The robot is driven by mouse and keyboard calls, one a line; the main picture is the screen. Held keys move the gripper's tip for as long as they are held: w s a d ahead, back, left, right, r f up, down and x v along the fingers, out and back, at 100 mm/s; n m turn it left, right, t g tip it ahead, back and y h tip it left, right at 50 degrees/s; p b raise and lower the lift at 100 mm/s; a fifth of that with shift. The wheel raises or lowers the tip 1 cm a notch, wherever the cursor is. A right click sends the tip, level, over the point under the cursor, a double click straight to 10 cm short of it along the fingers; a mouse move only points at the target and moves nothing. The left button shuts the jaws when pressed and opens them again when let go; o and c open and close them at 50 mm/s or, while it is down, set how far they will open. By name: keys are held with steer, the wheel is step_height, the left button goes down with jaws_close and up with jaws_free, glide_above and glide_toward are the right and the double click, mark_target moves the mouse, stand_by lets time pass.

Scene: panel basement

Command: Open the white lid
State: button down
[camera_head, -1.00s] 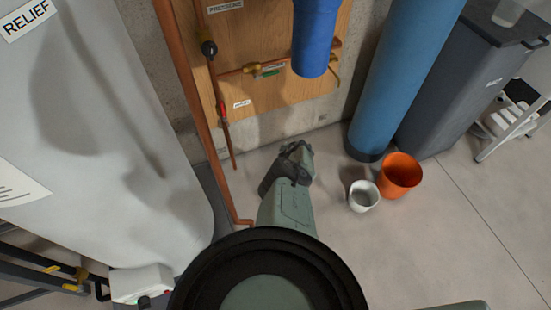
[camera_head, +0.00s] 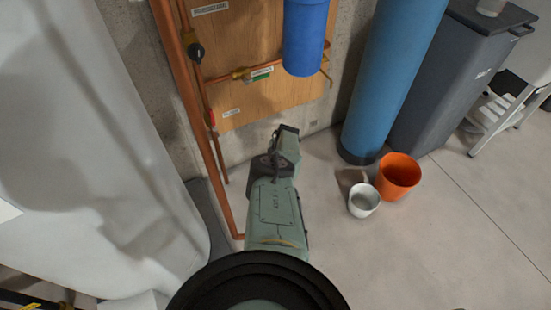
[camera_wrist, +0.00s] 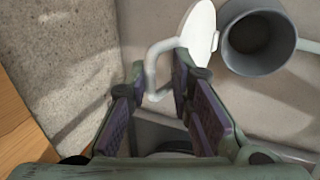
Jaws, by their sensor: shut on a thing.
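The white lid (camera_wrist: 199,27) is a flat, pale disc with a bent, looped handle (camera_wrist: 157,48), at the top of the wrist view. It stands beside the mouth of a grey round container (camera_wrist: 258,66). That dark mouth is uncovered. My gripper (camera_wrist: 163,92) is shut on the lid's handle, whose near end lies between the padded fingers. The exact contact is partly hidden by the fingers. In the head view my gripper (camera_head: 287,131) points toward the wall, and my arm hides the lid and the grey container.
Copper pipes (camera_head: 200,110) run down the wall left of my arm, by a large white tank (camera_head: 90,160). A blue column (camera_head: 395,85), a small white pot (camera_head: 363,201) and an orange bucket (camera_head: 398,177) stand to the right. The floor at lower right is clear.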

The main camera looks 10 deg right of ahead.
steer(key=shift+w+a+r, duration=0.25)
steer(key=shift+w+a, duration=0.15)
steer(key=shift+w, duration=0.15)
steer(key=c, duration=1.7)
jaws_free()
steer(key=shift+f, duration=0.1)
steer(key=shift+s+d, duration=0.1)
steer(key=shift+s, duration=0.15)
